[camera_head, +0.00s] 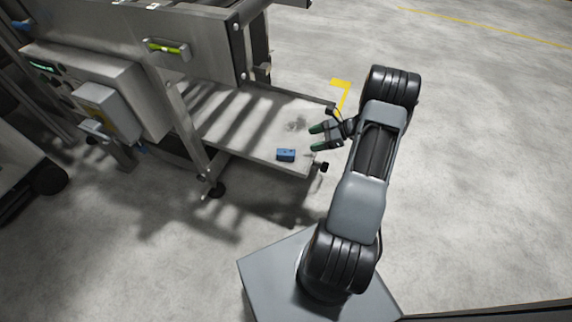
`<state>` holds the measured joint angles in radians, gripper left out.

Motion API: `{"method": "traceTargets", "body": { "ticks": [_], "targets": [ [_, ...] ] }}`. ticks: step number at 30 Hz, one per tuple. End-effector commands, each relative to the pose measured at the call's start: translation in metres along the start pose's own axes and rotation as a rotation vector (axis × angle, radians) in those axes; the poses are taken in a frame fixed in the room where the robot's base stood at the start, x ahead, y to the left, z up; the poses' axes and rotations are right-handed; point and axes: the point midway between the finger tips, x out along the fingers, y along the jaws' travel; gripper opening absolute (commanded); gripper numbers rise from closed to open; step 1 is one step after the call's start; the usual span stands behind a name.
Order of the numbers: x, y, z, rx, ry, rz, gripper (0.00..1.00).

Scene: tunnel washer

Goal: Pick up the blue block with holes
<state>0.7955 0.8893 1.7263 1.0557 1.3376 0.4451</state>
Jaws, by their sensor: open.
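The blue block (286,155) lies on the low grey shelf (240,143) of the washer, close to its front right edge. It is small in the head view, with faint dark marks on its side that may be holes. My gripper (316,138) is above and to the right of the block, over the shelf's right end. Its two green-tipped fingers point left and are spread apart with nothing between them. The gripper does not touch the block.
The washer's metal frame (190,125) rises to the left of the shelf, with a control box (100,112) and a yellow-green handle (168,48). A black knob (321,167) sticks out at the shelf's corner. The floor (480,150) to the right is clear.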

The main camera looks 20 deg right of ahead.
Motion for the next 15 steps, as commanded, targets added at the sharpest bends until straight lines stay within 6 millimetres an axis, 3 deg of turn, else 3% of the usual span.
{"method": "traceTargets", "body": {
  "ticks": [1,4,15],
  "targets": [
    [0.003,-0.001,-0.020,0.033,-0.020,-0.023,0.68],
    [0.005,-0.003,-0.036,0.073,-0.048,-0.054,0.68],
    [0.063,-0.007,-0.040,0.095,-0.063,-0.068,0.68]
  ]
}}
